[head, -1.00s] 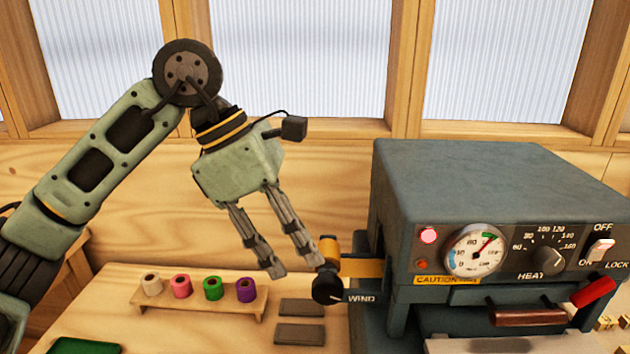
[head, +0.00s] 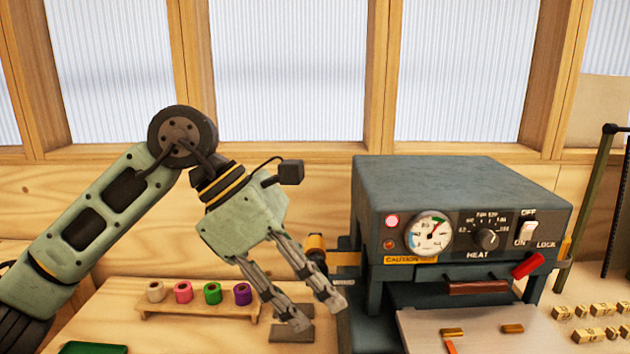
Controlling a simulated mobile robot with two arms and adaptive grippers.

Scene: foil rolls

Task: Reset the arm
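My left gripper (head: 322,312) comes in from the left and hangs tilted downward just left of the grey press machine (head: 460,185). Its two fingers are apart, with nothing seen between them. The fingertips are over the table near a dark flat plate (head: 291,335). An orange-yellow roll (head: 316,246) on the machine's left side bracket sits just behind the fingers; the black knob there is mostly hidden by the gripper. My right gripper is not in the head view.
A wooden rack (head: 160,312) holds several foil rolls: cream, pink, green (head: 212,293) and purple (head: 243,294). A green tray (head: 92,348) is at the bottom left. Brass pieces (head: 512,328) lie on the machine's front plate, with several lettered blocks (head: 600,310) to the right.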

